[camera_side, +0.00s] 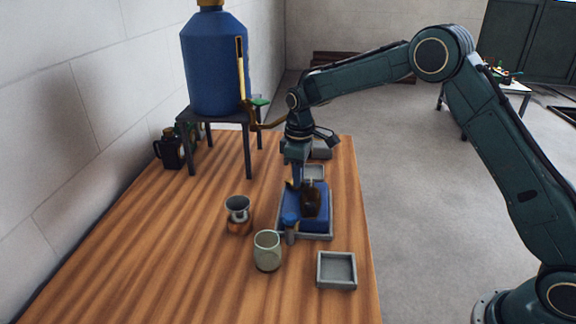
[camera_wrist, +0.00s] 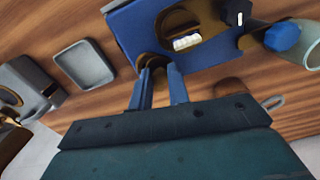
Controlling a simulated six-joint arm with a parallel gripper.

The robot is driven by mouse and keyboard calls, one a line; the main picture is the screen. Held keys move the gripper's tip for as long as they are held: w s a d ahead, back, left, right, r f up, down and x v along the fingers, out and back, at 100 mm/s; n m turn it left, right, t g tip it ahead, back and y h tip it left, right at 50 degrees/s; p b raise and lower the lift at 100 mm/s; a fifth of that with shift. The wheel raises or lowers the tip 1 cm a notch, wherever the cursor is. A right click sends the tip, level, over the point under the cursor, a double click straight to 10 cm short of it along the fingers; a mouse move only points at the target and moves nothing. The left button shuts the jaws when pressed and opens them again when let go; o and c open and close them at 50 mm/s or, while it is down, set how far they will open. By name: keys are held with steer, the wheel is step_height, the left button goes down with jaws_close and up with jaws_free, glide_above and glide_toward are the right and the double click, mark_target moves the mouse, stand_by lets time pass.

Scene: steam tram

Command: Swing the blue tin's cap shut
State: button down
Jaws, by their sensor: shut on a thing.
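The blue tin (camera_side: 320,222) lies on a grey tray (camera_side: 312,237) on the wooden table, below my gripper. It also shows at the top of the wrist view (camera_wrist: 125,22). A brown, rounded cap (camera_side: 313,198) stands up from it in the side view. In the wrist view a round, gold-rimmed opening with white pieces (camera_wrist: 187,43) shows in the tin. My gripper (camera_wrist: 157,68) is shut on a brown part at the tin's edge, which looks like part of the cap. My gripper in the side view (camera_side: 296,186) partly hides that contact.
A metal cup (camera_side: 238,216) and a pale green mug (camera_side: 267,252) stand left and in front of the tin. An empty grey square tray (camera_side: 337,270) lies in front. A large blue tank (camera_side: 213,65) stands at the back left. The table's left front is clear.

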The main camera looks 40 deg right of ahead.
steer(key=n, duration=0.1)
steer(key=d+n, duration=0.1)
steer(key=n, duration=0.1)
steer(key=w+n, duration=0.1)
steer(key=n, duration=0.1)
steer(key=shift+d, duration=0.15)
steer(key=shift+n, duration=0.3)
steer(key=c, duration=1.3)
jaws_free()
steer(key=shift+r, duration=0.1)
step_height(320, 180, up, 14)
steer(key=shift+f, duration=0.15)
steer(key=shift+s, duration=0.1)
